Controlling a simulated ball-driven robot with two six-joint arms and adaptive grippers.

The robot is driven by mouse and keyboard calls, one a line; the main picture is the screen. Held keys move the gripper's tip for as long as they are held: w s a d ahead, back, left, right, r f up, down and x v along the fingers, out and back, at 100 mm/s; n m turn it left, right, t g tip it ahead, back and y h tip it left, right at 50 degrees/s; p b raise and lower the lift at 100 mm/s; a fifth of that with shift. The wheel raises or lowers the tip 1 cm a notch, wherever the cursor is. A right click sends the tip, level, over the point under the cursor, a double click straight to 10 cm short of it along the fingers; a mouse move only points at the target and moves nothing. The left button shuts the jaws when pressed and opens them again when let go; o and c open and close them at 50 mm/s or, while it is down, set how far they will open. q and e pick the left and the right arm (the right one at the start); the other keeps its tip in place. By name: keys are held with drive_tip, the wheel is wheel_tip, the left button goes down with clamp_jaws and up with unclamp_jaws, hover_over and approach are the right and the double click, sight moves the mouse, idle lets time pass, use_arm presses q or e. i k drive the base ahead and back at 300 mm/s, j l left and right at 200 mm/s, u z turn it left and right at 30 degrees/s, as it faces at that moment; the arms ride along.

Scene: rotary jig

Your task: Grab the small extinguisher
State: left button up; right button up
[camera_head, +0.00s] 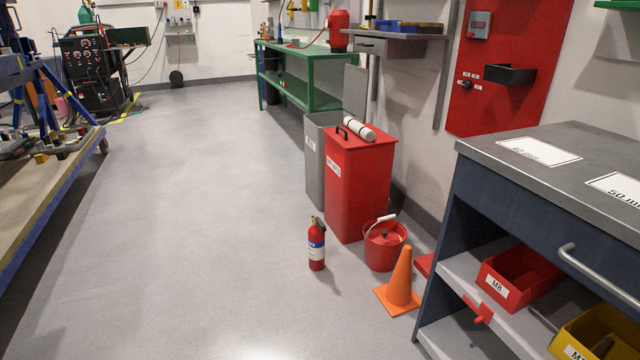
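A small red extinguisher (317,246) stands upright on the grey floor, near the middle of the head view. It has a pale and blue label band and a dark valve with a handle on top. Nothing covers it. It stands apart from the red bin and the red bucket to its right. Neither of my grippers shows in this view.
Right of the extinguisher are a red bucket (384,250), an orange cone (402,284) and a tall red bin (357,190). A blue cabinet (480,205) with part bins fills the right front. A wooden platform (40,195) is at left. Floor left of the extinguisher is clear.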

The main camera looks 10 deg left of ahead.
sight(316, 233)
drive_tip(key=i+j+u, duration=0.1)
drive_tip(key=i+u, duration=0.15)
drive_tip(key=i, duration=0.4)
drive_tip(key=i+u, duration=0.2)
drive_tip(key=i, duration=0.45)
drive_tip(key=i+l+u, duration=0.25)
drive_tip(key=i, duration=0.4)
drive_tip(key=i+l+u, duration=0.2)
drive_tip(key=i+l, duration=0.35)
